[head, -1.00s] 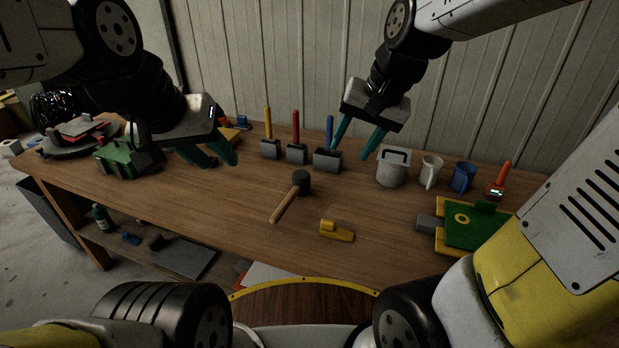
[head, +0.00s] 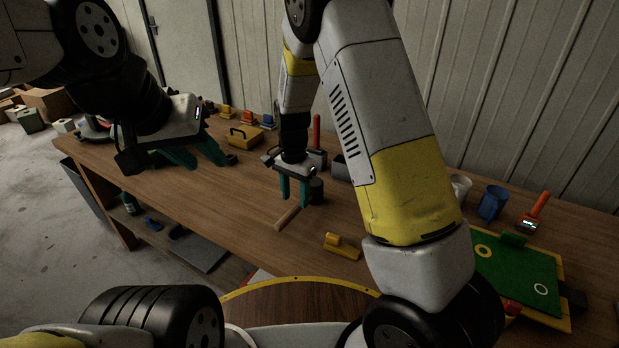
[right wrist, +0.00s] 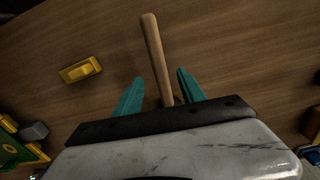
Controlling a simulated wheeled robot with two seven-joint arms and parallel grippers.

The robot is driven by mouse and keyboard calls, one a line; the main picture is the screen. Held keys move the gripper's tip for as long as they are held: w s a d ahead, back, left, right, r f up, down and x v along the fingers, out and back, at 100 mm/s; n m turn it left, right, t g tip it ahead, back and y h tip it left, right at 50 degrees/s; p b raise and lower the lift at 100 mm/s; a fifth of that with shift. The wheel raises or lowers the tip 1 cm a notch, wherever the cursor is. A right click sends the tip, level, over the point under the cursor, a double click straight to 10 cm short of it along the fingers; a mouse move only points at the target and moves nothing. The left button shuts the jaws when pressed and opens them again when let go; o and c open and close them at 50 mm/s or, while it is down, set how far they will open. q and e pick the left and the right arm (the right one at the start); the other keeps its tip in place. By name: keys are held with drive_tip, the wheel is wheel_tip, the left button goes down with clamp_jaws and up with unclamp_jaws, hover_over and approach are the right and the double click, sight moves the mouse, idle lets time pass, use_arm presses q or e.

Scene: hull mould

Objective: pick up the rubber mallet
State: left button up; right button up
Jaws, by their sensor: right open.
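The rubber mallet lies on the wooden workbench, with its dark head (head: 317,190) to the back right and its wooden handle (head: 288,217) pointing to the front left. My right gripper (head: 294,204) is open above the mallet, its teal fingers pointing down by the head end of the handle. In the right wrist view the handle (right wrist: 155,55) runs between the two open fingers (right wrist: 157,85), and the mallet's head is hidden behind the gripper's body. My left gripper (head: 209,160) is open and empty over the bench's left part, with its teal fingers apart.
A yellow tool (head: 342,246) lies right of the mallet and also shows in the right wrist view (right wrist: 80,69). A green board (head: 518,271), a blue mug (head: 492,203) and an orange-handled tool (head: 534,212) are at the right. A yellow toolbox (head: 245,136) stands behind.

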sight(295, 207)
wheel_tip(295, 207, down, 6)
drive_tip(key=shift+a+r, duration=0.1)
drive_tip(key=shift+r, duration=0.1)
clamp_jaws()
